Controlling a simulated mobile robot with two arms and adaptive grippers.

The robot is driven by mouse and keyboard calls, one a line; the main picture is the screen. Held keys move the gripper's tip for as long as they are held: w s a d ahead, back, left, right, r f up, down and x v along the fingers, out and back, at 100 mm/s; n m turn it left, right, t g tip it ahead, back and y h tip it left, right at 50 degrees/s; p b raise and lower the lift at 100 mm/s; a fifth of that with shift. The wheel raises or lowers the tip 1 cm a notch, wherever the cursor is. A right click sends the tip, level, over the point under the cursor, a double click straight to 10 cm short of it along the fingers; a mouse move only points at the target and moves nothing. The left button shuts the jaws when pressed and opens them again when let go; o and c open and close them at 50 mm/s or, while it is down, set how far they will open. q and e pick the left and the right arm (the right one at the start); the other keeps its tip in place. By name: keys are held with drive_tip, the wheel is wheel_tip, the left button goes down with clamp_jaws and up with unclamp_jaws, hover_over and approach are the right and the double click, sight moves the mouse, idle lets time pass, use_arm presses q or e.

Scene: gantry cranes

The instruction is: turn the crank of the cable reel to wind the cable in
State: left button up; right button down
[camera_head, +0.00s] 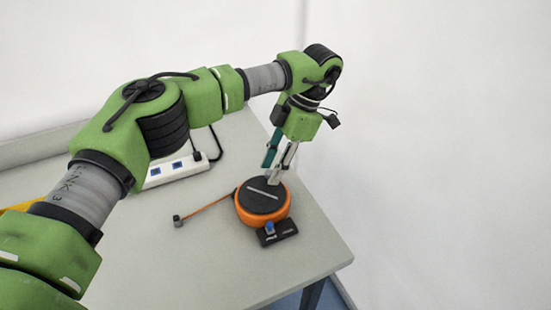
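The cable reel (282,212) is a round orange drum with a black top, standing near the table's right corner. A pale bar, which looks like the crank (262,188), lies across its top. An orange cable (210,206) runs out from the reel to the left and ends in a small dark plug (178,221) on the table. My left gripper (276,178) points down at the far right side of the reel's top, by the crank's end. Its fingers look close together, but whether they hold a crank knob is too small to tell. My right gripper does not show.
A white power strip (176,171) lies behind my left arm. A black block with a blue part (277,233) sits at the reel's front. A teal item (271,149) stands behind the gripper. The table (215,265) is clear in front; its right edge is close.

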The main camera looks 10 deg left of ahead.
use_arm(q)
drive_tip(key=v, duration=1.2)
